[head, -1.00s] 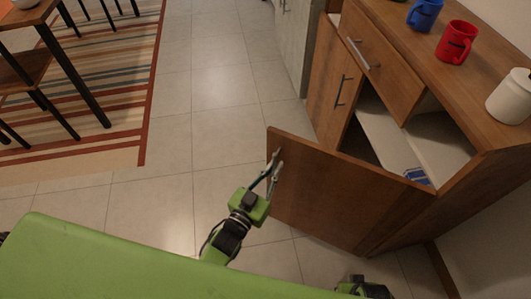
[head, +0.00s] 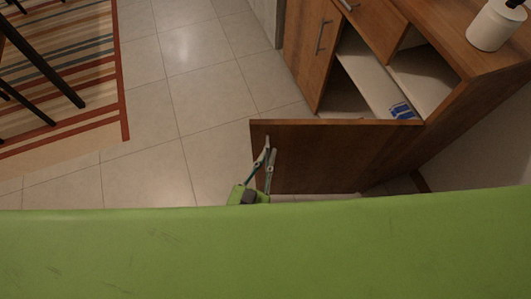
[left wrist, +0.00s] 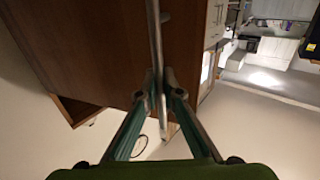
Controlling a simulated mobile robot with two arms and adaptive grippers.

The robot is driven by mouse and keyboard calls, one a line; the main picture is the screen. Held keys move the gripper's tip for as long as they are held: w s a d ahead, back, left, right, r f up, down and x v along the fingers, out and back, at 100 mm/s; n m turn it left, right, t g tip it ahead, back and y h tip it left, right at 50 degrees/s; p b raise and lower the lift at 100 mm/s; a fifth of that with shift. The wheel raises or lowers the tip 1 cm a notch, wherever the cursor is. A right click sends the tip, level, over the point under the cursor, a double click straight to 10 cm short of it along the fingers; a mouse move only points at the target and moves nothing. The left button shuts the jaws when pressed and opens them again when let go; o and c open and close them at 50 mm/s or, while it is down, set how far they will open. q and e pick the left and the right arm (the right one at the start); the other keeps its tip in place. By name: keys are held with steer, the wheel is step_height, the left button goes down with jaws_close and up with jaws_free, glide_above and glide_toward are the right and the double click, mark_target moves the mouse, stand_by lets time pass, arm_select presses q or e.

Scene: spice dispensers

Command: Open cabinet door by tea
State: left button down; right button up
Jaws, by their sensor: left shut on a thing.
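The wooden cabinet door (head: 325,157) stands swung out from the cabinet, with the shelf space behind it open to view. A blue and white packet (head: 402,111) lies inside; I cannot tell whether it is tea. My left gripper (head: 268,150) is at the door's outer end. In the left wrist view its fingers (left wrist: 160,92) are closed around the long metal door handle (left wrist: 155,45), with the door's brown face (left wrist: 85,45) behind. My green body hides the lower part of the left arm in the head view. My right gripper is not in view.
A white container (head: 495,25) stands on the cabinet top (head: 440,40). Another closed door with a handle (head: 322,38) is beside the opening. The tiled floor (head: 200,100) left of the open door is clear. A striped rug (head: 75,70) with dark furniture legs lies further left.

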arm_select(q)
steer(key=shift+a, duration=0.15)
steer(key=c, duration=2.2)
jaws_free()
steer(key=shift+s, duration=0.3)
steer(key=v, duration=1.1)
steer(key=shift+s+a, duration=0.15)
